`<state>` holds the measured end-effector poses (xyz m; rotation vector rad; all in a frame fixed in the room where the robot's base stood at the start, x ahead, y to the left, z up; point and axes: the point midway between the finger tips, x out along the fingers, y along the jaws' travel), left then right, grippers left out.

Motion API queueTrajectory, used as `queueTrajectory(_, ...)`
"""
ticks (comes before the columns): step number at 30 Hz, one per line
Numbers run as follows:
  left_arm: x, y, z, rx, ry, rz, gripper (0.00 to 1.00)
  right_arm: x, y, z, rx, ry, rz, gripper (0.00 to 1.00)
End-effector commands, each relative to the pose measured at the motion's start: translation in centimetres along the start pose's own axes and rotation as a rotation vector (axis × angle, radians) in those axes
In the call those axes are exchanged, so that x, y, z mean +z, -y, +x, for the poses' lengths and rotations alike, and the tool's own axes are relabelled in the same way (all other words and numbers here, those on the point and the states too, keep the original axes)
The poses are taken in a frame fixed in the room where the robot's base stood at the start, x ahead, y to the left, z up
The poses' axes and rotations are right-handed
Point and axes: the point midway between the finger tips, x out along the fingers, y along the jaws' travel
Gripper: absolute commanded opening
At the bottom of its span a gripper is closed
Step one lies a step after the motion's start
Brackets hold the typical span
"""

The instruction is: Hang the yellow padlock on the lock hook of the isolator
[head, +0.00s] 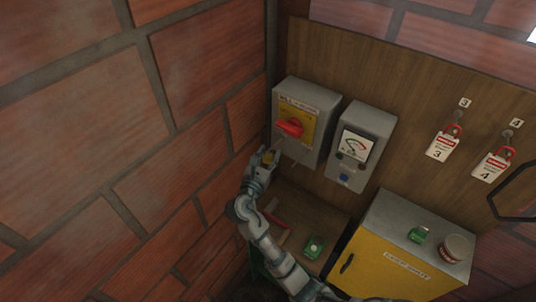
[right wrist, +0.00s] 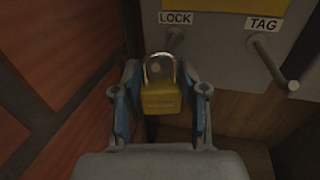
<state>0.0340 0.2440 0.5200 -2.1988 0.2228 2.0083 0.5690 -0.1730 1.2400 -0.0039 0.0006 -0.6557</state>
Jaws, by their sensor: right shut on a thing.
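The isolator (head: 325,108) is a grey wall box with a yellow plate and a red rotary handle (head: 290,128). My right gripper (head: 266,157) is below its lower left side. It is shut on the yellow padlock (right wrist: 161,99), whose body sits between the two fingers with the shackle upright. In the right wrist view the shackle top is just under the lock hook (right wrist: 175,34), by the LOCK label (right wrist: 176,18). The hook is partly hidden and looks foreshortened; I cannot tell whether the shackle touches it. My left gripper is not in view.
A TAG peg (right wrist: 274,62) sticks out right of the lock hook. A grey meter box (head: 362,145) is right of the isolator. Tagged red padlocks hang at hooks 3 (head: 443,145) and 4 (head: 492,165). A yellow cabinet (head: 385,262) stands below; the brick wall is close on the left.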

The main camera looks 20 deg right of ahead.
Motion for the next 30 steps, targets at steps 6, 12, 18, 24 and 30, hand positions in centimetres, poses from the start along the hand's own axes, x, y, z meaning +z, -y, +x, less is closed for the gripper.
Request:
queueTrajectory(6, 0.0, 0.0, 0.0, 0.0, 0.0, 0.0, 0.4, 0.0, 0.0, 0.0, 0.0, 0.001, 0.001, 0.72)
queueTrajectory(12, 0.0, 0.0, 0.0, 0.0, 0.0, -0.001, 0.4, 0.0, 0.0, 0.0, 0.0, 0.0, 0.0, 0.72)
queueTrajectory(18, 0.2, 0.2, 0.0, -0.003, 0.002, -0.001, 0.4, -0.1, -0.1, -0.8, 0.001, -0.001, 0.0, 0.72)
queueTrajectory(24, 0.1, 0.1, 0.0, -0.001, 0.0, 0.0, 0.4, -0.1, -0.1, -4.7, 0.003, -0.002, 0.0, 0.72)
queueTrajectory(30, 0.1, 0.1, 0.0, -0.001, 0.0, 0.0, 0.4, -0.1, -0.2, -9.0, 0.002, -0.003, 0.0, 0.72)
